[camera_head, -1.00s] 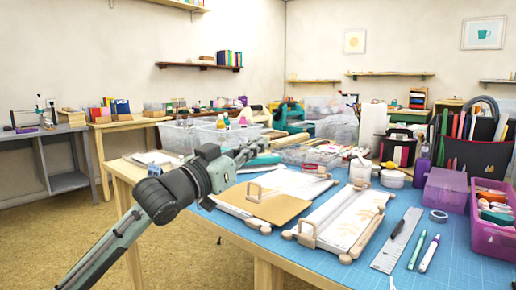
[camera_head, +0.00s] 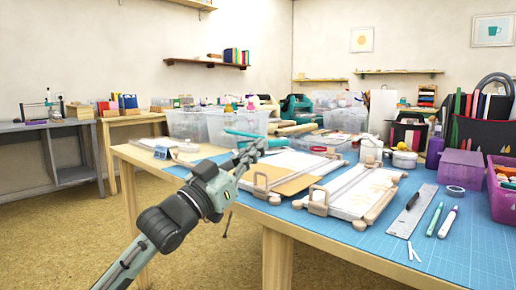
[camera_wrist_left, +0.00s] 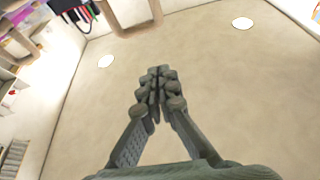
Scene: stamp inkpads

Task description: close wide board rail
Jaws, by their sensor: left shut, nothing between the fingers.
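Two pale boards with rails lie on the blue mat. The left board (camera_head: 309,163), likely the wide one, bears a brown sheet (camera_head: 297,184), and its raised rail handle (camera_head: 261,184) is at the near left corner. My right gripper is not in view.
A steel ruler (camera_head: 412,211), pens and a purple box (camera_head: 460,169) lie to the right on the blue mat (camera_head: 315,226). Clear plastic bins (camera_head: 237,127) and a white jar stand behind. The floor left of the table is clear.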

